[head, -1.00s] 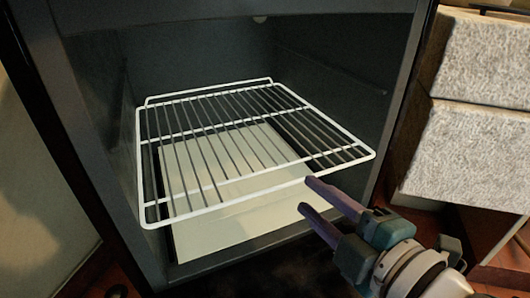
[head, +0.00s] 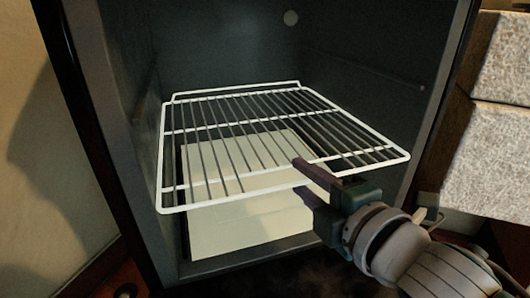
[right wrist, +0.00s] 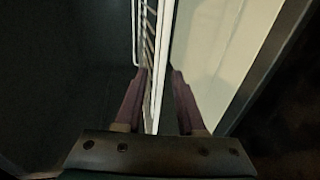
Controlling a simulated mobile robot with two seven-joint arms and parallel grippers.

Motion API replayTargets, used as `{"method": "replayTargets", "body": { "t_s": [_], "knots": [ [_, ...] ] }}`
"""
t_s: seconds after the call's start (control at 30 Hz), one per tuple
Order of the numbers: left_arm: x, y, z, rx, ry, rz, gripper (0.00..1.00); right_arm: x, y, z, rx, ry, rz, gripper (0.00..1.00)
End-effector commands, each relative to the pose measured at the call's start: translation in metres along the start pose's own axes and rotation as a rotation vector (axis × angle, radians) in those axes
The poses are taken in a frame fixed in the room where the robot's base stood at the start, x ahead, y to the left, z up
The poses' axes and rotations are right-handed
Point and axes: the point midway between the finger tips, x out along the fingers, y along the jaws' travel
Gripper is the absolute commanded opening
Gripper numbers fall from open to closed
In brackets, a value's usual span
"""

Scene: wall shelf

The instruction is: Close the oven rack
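The oven rack (head: 262,97) is a white wire grid, level inside the dark open oven (head: 230,50). Its front part reaches out toward the oven's opening. My right gripper (head: 298,178) is at the rack's front edge, right of its middle, one finger above the front bar and one below. In the right wrist view the open fingers (right wrist: 158,90) stand on either side of the rack's white bar (right wrist: 160,55), with gaps visible. I cannot tell whether either finger touches it. My left gripper is not in view.
A pale flat panel (head: 225,222) lies below the rack at the oven floor. Grey stone-like blocks (head: 500,150) stand to the right of the oven. A tan wall (head: 40,170) is at the left.

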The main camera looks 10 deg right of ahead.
Motion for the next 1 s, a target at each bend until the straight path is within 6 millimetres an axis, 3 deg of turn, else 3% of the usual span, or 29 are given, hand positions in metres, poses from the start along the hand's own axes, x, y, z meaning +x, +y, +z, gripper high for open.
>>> {"method": "replayTargets", "body": {
  "t_s": [0.17, 0.5, 1.0],
  "knots": [
    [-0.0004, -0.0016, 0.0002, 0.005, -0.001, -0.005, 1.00, -0.0003, 0.0002, -0.0001, 0.001, 0.000, 0.000, 0.36],
    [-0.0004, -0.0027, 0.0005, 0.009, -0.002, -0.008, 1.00, -0.0004, 0.0002, -0.0001, 0.001, 0.000, 0.000, 0.00],
    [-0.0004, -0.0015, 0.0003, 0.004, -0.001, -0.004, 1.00, -0.0004, 0.0001, -0.0001, 0.001, 0.000, 0.000, 0.00]
  ]
}}
